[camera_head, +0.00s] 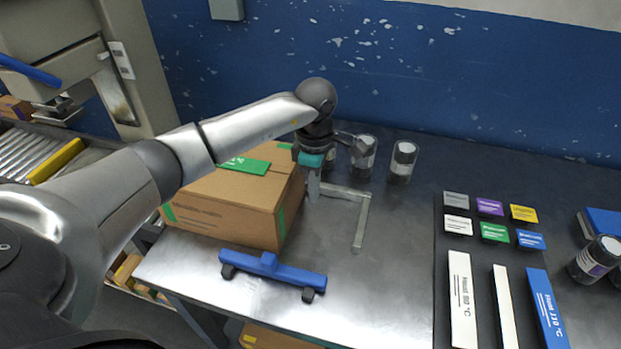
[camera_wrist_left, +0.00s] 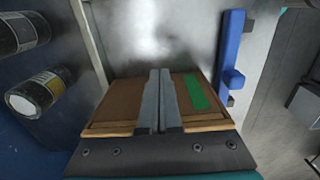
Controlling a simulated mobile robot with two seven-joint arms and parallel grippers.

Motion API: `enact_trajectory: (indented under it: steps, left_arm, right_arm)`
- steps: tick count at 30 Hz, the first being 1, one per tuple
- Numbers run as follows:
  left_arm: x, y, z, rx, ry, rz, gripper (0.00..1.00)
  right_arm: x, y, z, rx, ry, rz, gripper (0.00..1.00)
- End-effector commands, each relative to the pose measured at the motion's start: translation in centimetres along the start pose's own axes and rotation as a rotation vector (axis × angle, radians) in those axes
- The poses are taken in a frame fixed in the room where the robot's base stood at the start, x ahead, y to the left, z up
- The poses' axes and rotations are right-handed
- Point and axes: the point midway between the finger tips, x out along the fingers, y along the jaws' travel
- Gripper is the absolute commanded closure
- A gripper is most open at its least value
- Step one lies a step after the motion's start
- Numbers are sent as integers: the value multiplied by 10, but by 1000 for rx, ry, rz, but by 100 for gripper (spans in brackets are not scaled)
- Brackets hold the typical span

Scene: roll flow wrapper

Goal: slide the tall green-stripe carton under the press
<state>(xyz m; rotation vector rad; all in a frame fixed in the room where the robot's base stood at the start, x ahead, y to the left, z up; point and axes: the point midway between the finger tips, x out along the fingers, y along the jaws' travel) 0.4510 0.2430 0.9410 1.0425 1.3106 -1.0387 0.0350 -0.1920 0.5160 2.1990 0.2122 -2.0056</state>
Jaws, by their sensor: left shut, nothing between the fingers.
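The brown carton with green stripes (camera_head: 240,212) stands on the metal table at the left, partly hidden behind my left arm. Its side and a green stripe also show in the left wrist view (camera_wrist_left: 197,93). My left gripper (camera_head: 313,196) is shut and empty, fingers pointing down beside the carton's right side. I cannot tell whether the fingers touch it. In the wrist view the closed fingers (camera_wrist_left: 160,76) lie across the view of the carton. The press (camera_head: 50,40) is the grey-beige machine at the upper left. My right gripper is not in view.
A blue bar with feet (camera_head: 270,269) lies in front of the carton. A metal L-shaped strip (camera_head: 362,218) lies right of the gripper. Jars (camera_head: 402,161) stand behind. A roller conveyor (camera_head: 18,155) with a yellow bar (camera_head: 55,160) lies left. Labels and strips cover the right.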

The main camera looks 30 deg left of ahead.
Motion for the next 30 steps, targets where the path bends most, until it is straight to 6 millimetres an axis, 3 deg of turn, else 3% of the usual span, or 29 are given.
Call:
enact_trajectory:
  steps: [3,7,9,15,30]
  left_arm:
    - [29,-2,1,-1,-1,-6,100]
    - [52,-1,-2,-2,-2,-4,100]
    - [48,0,-17,-4,-1,0,100]
    - [47,0,-36,-1,-2,-1,100]
    - [48,0,-44,-1,-1,0,100]
  right_arm:
    - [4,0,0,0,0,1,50]
    - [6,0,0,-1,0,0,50]
    - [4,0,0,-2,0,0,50]
    - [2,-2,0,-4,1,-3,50]
    - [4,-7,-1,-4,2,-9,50]
